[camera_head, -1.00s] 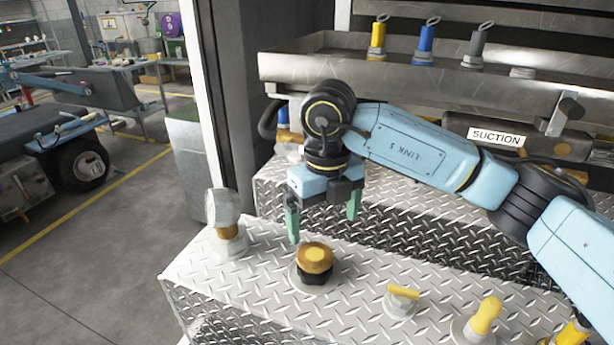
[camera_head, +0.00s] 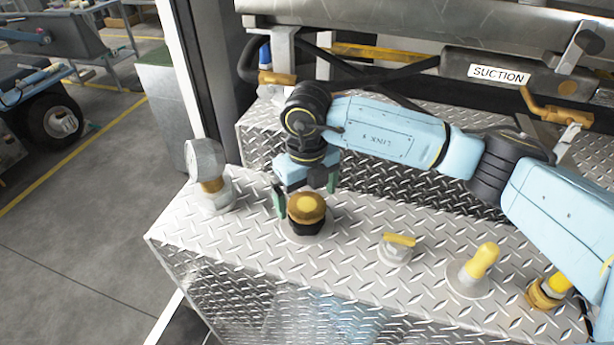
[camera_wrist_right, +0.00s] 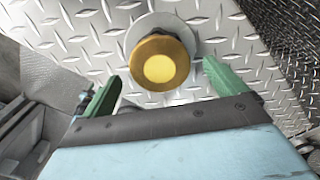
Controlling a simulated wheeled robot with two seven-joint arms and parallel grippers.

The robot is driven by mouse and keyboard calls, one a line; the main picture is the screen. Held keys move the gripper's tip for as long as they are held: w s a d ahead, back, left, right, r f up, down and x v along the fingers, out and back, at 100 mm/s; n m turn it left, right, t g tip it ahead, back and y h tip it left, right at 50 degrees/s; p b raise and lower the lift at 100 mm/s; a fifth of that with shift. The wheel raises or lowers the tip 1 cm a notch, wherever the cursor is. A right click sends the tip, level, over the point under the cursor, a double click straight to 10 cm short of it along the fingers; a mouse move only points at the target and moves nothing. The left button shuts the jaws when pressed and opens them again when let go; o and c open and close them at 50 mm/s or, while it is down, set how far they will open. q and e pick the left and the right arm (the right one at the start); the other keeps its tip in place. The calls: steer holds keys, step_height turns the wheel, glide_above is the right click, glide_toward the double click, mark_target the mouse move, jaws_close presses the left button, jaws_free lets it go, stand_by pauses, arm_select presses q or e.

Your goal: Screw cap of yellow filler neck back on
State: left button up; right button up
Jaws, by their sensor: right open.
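A gold-brown round cap with a yellow centre (camera_head: 306,206) sits on a black neck (camera_head: 305,228) on the diamond-plate deck. It looks seated and upright, but I cannot tell how tightly. My right gripper (camera_head: 306,192) is open just behind it, with one green finger to the cap's left and one to its rear right. In the right wrist view the cap (camera_wrist_right: 159,62) lies ahead of and between the two green fingers of my right gripper (camera_wrist_right: 163,85), apart from both. My left gripper is not in view.
On the same deck stand a clear-domed fitting (camera_head: 207,172) at the left, a yellow-handled valve (camera_head: 398,248), a yellow-topped fitting (camera_head: 480,265) and a brass-and-yellow fitting (camera_head: 549,288) at the right. A raised diamond-plate step (camera_head: 262,138) runs behind.

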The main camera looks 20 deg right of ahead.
steer(key=shift+f, duration=0.65)
steer(key=shift+c, duration=0.5)
steer(key=c, duration=1)
steer(key=m+p, duration=0.1)
steer(key=m, duration=0.3)
steer(key=shift+p, duration=0.3)
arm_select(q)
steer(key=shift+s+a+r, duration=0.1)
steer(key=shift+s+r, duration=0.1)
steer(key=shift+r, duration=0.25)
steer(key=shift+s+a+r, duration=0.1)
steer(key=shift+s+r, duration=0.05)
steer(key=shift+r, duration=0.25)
arm_select(e)
steer(key=shift+m, duration=0.6)
arm_select(q)
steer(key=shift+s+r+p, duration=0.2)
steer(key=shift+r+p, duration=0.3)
steer(key=shift+p, duration=0.1)
arm_select(e)
steer(key=shift+m, duration=1.2)
